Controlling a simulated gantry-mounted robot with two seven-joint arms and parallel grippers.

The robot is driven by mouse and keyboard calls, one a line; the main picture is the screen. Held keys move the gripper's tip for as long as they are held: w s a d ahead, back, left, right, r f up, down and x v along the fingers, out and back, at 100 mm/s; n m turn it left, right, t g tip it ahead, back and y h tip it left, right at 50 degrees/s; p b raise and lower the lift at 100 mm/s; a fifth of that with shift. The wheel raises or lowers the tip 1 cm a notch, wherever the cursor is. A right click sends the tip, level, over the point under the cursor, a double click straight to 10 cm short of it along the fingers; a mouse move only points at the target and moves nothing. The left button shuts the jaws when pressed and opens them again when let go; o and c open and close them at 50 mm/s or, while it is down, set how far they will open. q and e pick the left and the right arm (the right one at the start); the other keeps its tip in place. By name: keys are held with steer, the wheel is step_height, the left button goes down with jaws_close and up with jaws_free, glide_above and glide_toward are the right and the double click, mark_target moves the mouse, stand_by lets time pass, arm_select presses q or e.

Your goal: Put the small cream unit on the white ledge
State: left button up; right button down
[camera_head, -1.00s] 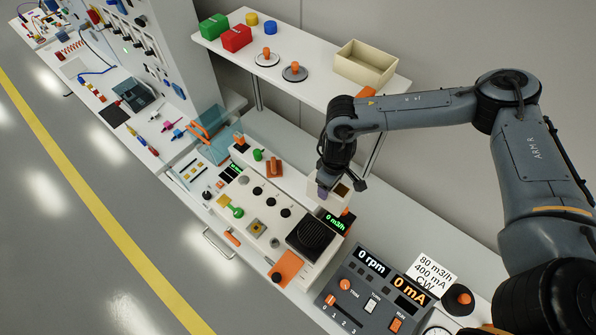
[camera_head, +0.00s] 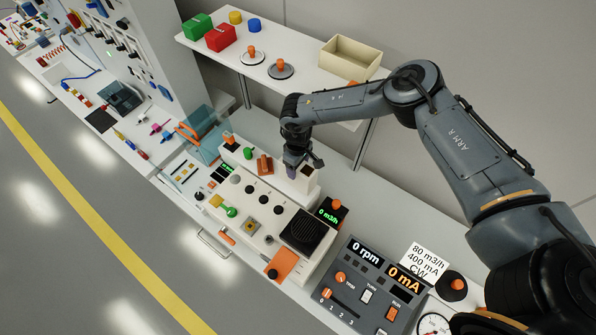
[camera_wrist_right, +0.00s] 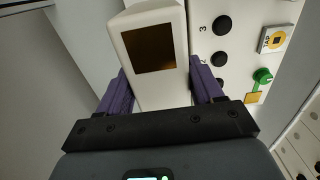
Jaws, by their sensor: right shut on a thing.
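The small cream unit (camera_wrist_right: 125,50) is a pale box with a dark brown recess in its end. In the right wrist view it sits between the purple fingers of my right gripper (camera_wrist_right: 160,95), which is shut on it. In the head view my right gripper (camera_head: 297,166) holds the unit (camera_head: 307,184) at the rear edge of the cream control panel. The gripper hides part of it, and I cannot tell whether it touches the panel. The white ledge (camera_head: 306,82) is the raised shelf behind, up and away from the gripper. My left gripper is not in view.
On the ledge are a cream open box (camera_head: 350,61), green (camera_head: 197,27) and red (camera_head: 220,38) boxes and two orange-knobbed discs. The cream panel (camera_head: 250,205) carries knobs and a black grille. A grey meter console (camera_head: 350,285) stands at the front right.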

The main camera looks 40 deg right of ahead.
steer(key=shift+f+p, duration=0.35)
steer(key=shift+f, duration=1.55)
steer(key=shift+f, duration=0.1)
steer(key=shift+f, duration=0.15)
steer(key=shift+c, duration=0.8)
jaws_free()
